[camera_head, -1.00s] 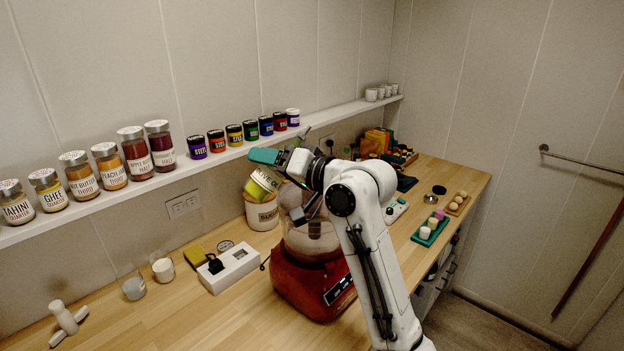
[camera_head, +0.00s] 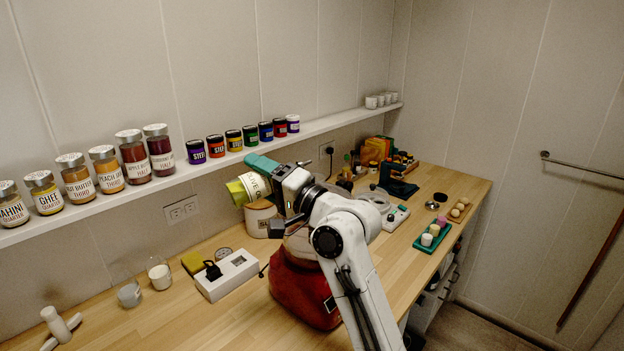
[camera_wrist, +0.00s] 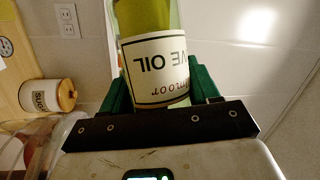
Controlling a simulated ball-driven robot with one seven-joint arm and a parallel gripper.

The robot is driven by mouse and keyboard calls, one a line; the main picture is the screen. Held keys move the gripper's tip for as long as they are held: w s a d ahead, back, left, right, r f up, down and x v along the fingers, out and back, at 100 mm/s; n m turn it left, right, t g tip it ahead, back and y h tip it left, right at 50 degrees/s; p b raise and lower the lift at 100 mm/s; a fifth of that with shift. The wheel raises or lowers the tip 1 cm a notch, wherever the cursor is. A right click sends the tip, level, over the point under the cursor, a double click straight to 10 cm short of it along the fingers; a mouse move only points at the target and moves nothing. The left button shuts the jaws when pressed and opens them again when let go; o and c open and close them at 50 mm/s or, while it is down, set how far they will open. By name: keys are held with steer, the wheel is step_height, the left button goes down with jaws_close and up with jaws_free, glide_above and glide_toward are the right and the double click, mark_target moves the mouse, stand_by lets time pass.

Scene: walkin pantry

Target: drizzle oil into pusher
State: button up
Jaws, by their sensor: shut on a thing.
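The olive oil bottle (camera_wrist: 155,65) is yellow-green with a cream label. My gripper (camera_wrist: 160,95) is shut on it, a green finger on each side, in the wrist view. In the head view my gripper (camera_head: 262,165) holds the bottle (camera_head: 236,192) tilted, above the wooden-lidded canister and left of the red food processor (camera_head: 303,290). The processor stands on the counter, largely hidden behind my arm. Its pusher cannot be made out for certain. The processor's clear bowl shows in part at the lower left of the wrist view (camera_wrist: 18,150).
A labelled canister (camera_head: 262,220) stands behind the processor. The shelf (camera_head: 200,168) holds several jars. The front left counter is mostly clear.

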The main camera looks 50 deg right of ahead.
steer(key=shift+r+m+t, duration=0.15)
steer(key=shift+m+t, duration=0.15)
steer(key=shift+m, duration=0.1)
steer(key=shift+m+t+h+p, duration=0.3)
steer(key=shift+m+p, duration=0.15)
steer(key=shift+m, duration=0.25)
steer(key=shift+r+m+p, duration=0.35)
steer(key=shift+m+p, duration=0.15)
stand_by(3.7)
